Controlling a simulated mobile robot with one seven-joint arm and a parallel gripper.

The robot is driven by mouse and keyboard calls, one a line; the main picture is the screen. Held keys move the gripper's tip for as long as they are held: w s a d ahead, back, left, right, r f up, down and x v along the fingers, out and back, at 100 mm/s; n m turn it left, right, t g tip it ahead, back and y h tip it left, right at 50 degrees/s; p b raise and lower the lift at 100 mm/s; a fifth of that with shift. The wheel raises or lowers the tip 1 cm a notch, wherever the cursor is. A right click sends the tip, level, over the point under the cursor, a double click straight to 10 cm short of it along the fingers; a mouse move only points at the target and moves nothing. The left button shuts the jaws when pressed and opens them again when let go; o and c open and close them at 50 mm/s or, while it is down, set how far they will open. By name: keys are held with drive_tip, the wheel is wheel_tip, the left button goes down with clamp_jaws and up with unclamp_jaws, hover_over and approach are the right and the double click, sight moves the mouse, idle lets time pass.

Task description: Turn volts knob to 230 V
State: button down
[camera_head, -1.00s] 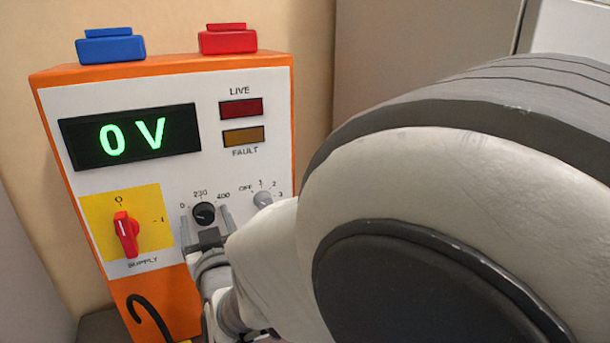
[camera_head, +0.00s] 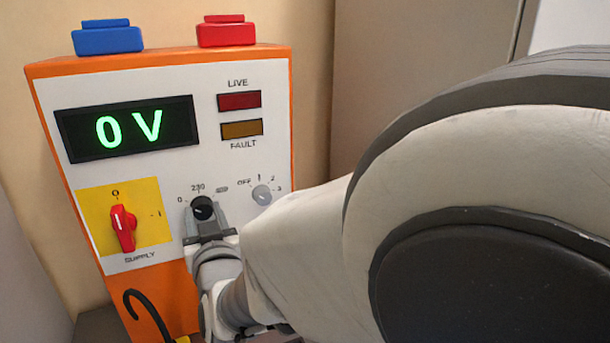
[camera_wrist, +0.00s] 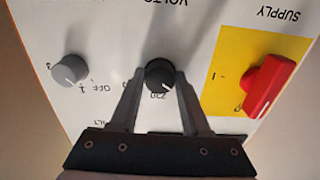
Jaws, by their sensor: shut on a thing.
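The black volts knob (camera_head: 202,207) sits low on the white front panel, under its 230 mark, with the 0 mark to its left. In the wrist view the knob (camera_wrist: 159,75) appears upside down, and its pale pointer line lies on the lower side, near the 230 label (camera_wrist: 158,97). Its exact setting is hard to tell. My gripper (camera_wrist: 160,74) is shut on the knob, one finger on each side; it also shows in the head view (camera_head: 204,220). The green display (camera_head: 128,129) reads 0 V.
The red supply switch (camera_head: 123,228) on its yellow plate is left of the knob, pointing near 0. A grey selector knob (camera_head: 261,195) is close on the right. LIVE (camera_head: 239,101) and FAULT (camera_head: 241,129) lamps look dark. Blue (camera_head: 107,38) and red (camera_head: 226,32) blocks stand on top.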

drive_tip(key=m+b, duration=0.2)
drive_tip(key=b, duration=0.1)
drive_tip(key=shift+f, duration=0.3)
drive_tip(key=m+b, duration=0.4)
drive_tip(key=b, duration=0.1)
drive_tip(key=m+b, duration=0.3)
drive_tip(key=b, duration=0.1)
drive_tip(key=shift+r, duration=0.15)
drive_tip(key=shift+r+m+b, duration=0.15)
drive_tip(key=shift+m+b, duration=0.6)
drive_tip(key=shift+m, duration=0.15)
drive_tip(key=shift+r, duration=0.1)
drive_tip(key=shift+c, duration=1.9)
unclamp_jaws()
